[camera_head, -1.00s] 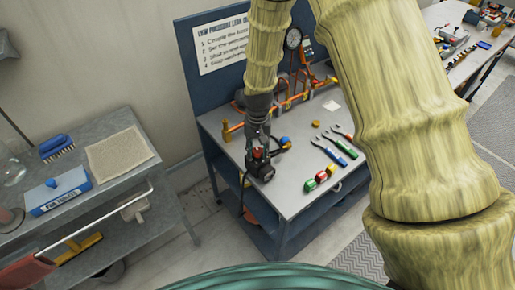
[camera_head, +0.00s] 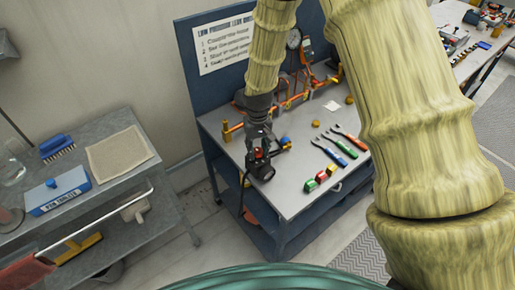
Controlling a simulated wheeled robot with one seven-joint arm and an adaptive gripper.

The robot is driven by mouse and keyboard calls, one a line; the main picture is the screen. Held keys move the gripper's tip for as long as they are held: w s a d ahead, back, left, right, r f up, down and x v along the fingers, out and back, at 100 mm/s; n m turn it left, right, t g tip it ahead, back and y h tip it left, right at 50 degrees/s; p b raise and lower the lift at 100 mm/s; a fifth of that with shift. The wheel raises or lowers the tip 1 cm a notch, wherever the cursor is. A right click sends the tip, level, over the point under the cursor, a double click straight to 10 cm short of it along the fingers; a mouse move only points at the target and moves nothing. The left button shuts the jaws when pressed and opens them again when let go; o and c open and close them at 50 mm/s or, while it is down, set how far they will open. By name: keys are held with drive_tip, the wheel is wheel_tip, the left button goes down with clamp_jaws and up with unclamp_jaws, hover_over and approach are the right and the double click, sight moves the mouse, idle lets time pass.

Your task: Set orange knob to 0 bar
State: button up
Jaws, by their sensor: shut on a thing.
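My gripper (camera_head: 260,143) is low over the left front corner of the workbench, at a small black device (camera_head: 262,171) with a red-orange top (camera_head: 258,154). The fingers close around that top, partly hiding it. I cannot tell for sure that the top is the orange knob, and any scale or bar mark is too small to read. A yellow and blue fitting (camera_head: 285,142) sits just right of the device. A round gauge (camera_head: 293,39) is on the back panel; its reading is not legible.
The grey workbench (camera_head: 301,197) also bears orange piping (camera_head: 296,98), wrenches (camera_head: 345,146), and red and green blocks (camera_head: 319,178) at its front. A blue box (camera_head: 58,193) and a brush (camera_head: 56,147) are on the left shelf unit. A dark cable hangs at the bench's left edge.

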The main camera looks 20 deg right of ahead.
sight(258, 150)
drive_tip(key=o, duration=1.1)
drive_tip(key=shift+c, duration=0.2)
wheel_tip(258, 150, up, 12)
idle(0.3)
